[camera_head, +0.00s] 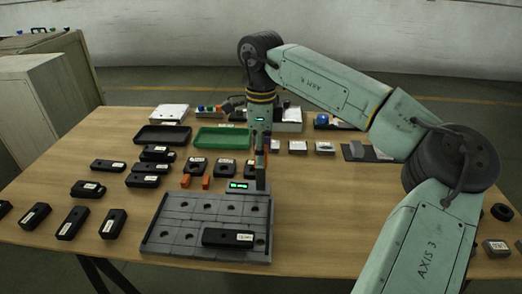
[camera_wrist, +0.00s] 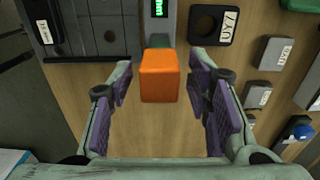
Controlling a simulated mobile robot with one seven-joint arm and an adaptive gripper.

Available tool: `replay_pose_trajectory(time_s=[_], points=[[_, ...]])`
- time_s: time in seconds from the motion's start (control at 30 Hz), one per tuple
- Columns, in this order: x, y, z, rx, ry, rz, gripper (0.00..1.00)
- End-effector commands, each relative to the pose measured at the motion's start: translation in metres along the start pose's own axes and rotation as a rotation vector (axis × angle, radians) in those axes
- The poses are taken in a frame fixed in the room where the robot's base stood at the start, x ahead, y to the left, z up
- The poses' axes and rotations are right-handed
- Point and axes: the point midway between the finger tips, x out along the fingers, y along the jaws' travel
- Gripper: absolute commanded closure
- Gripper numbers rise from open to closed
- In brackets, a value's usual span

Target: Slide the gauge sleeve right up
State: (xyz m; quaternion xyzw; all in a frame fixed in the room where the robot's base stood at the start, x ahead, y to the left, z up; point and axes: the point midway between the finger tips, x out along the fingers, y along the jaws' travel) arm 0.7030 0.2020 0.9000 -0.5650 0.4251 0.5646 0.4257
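An orange block-shaped piece (camera_wrist: 160,76), which looks like the gauge sleeve, shows in the middle of the wrist view. It is in line with a grey gauge part bearing a lit green display (camera_wrist: 158,8). In the head view the green display (camera_head: 238,185) sits at the back right of the grey fixture plate. My gripper (camera_wrist: 160,85) is open, with a purple-padded finger on each side of the orange piece and a visible gap on both sides. In the head view my gripper points down over the gauge and hides much of it.
The grey fixture plate (camera_head: 165,228) carries a labelled black block (camera_head: 228,237). Several black blocks lie to the left. Two orange pieces (camera_head: 185,181) stand behind the plate. A green tray (camera_head: 222,139) and a black tray (camera_head: 162,136) lie farther back.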

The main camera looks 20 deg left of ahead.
Motion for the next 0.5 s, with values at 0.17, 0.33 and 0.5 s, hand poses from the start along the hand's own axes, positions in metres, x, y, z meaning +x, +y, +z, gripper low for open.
replay_pose_trajectory(time_s=[0.17, 0.33, 0.5], points=[[0.001, 0.000, 0.000, 0.000, 0.000, 0.001, 0.53], [-0.004, 0.000, 0.000, 0.000, 0.000, 0.000, 0.53], [-0.029, 0.000, 0.001, 0.001, 0.000, -0.003, 0.53]])
